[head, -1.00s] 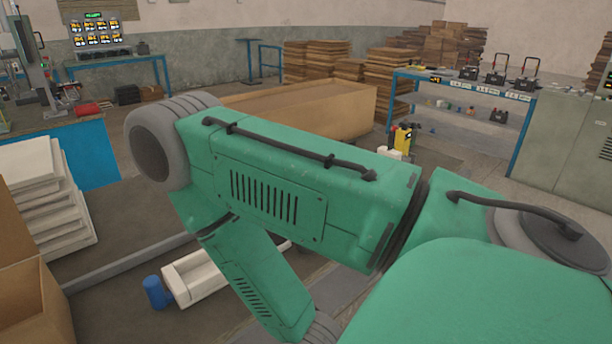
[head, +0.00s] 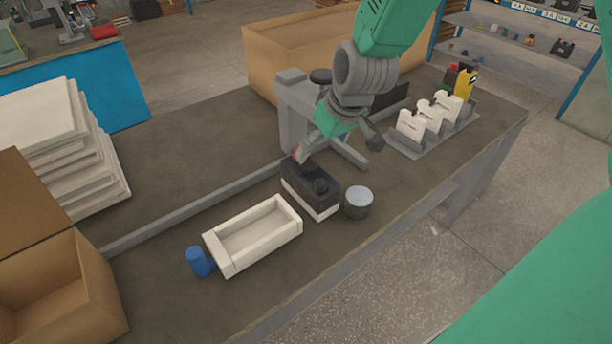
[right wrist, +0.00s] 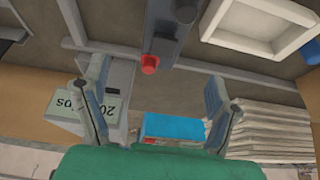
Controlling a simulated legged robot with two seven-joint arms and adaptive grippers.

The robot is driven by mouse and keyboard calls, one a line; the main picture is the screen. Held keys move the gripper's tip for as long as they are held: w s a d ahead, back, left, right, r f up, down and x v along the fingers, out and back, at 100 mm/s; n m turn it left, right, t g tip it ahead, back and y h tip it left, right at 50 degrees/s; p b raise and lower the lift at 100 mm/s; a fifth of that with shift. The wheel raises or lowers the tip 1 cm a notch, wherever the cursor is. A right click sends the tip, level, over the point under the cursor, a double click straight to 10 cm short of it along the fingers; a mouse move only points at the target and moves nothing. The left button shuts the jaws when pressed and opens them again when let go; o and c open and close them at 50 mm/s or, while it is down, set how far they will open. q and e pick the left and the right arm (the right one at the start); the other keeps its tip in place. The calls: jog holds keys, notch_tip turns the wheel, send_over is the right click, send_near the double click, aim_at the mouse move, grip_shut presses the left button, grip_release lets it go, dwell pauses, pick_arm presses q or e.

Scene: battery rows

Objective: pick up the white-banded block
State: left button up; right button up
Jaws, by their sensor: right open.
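The white-banded block (head: 308,190) is a dark, battery-like block with a white band around its lower part. It stands on the grey bench, between the white tray and a round grey tin. My right gripper (head: 337,147) is open and empty, above and behind the block, with one finger overlapping its far end in the head view. In the right wrist view the block (right wrist: 165,28) shows at the top centre with a red terminal, beyond the open fingers (right wrist: 150,76) of the right gripper. My left gripper is not in view.
A white tray (head: 219,258), a blue cylinder (head: 200,261) and the grey tin (head: 358,203) stand near the block. A grey stand (head: 291,118) rises behind it. A rack (head: 425,146) with white pieces is at right. A cardboard box (head: 88,285) and stacked white slabs (head: 62,148) are at left.

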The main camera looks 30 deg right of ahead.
aim_at(308, 167)
jog(key=x, duration=0.4)
jog(key=a+x, duration=0.1)
jog(key=x, duration=0.1)
jog(key=shift+f+b, duration=0.3)
jog(key=shift+b, duration=0.1)
jog(key=shift+w+a+f, duration=0.15)
jog(key=shift+w+f, duration=0.1)
jog(key=shift+f, duration=0.15)
jog(key=x, duration=0.2)
jog(key=d+x, duration=0.1)
jog(key=x, duration=0.2)
jog(key=shift+s+d+f+b, duration=0.1)
jog(key=shift+f+b, duration=0.1)
jog(key=shift+b, duration=0.1)
jog(key=shift+a+r, duration=0.15)
jog(key=shift+a, duration=0.1)
jog(key=shift+c, duration=0.8)
jog(key=c, duration=0.7)
jog(key=shift+a, duration=0.1)
jog(key=c, duration=0.7)
jog(key=shift+r, duration=0.1)
jog(key=shift+c, duration=1.2)
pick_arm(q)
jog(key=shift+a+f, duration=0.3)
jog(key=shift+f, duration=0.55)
